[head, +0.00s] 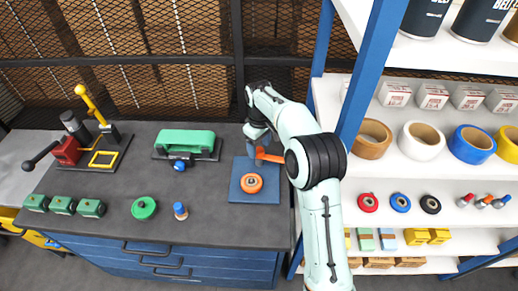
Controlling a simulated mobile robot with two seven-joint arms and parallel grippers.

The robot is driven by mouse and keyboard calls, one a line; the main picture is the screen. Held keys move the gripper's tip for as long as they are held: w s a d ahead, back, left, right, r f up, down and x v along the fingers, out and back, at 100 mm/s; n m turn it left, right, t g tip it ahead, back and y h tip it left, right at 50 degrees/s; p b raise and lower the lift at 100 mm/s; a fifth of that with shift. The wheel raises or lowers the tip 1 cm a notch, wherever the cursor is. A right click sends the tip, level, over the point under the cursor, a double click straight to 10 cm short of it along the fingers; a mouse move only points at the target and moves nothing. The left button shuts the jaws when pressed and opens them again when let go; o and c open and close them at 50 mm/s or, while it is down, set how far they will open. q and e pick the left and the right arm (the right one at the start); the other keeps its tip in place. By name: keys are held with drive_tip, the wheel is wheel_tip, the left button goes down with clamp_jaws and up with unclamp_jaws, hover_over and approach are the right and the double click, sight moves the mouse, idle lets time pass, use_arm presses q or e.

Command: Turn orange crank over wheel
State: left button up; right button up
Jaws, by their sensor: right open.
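An orange crank (270,156) shows as a short bar above a blue base plate (242,194) at the right end of the dark workbench. An orange wheel (252,183) lies on the same plate, in front of the crank. My right arm reaches in from the lower right, and my right gripper (256,143) is right at the crank, behind the wheel. It is open, but its fingers are small and partly hidden by my arm, so I cannot tell whether they touch the crank. The crank's right end is hidden by my arm. My left gripper is not in view.
A green fixture (186,140), a green wheel (144,208), a blue-topped peg (180,211), green blocks (62,205) and a red-and-yellow device (68,150) stand on the bench (215,218). A blue-posted shelf with tape rolls (421,141) stands close on the right.

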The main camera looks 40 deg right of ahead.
drive_tip(key=shift+w+f, duration=0.1)
drive_tip(key=shift+f, duration=0.55)
clamp_jaws()
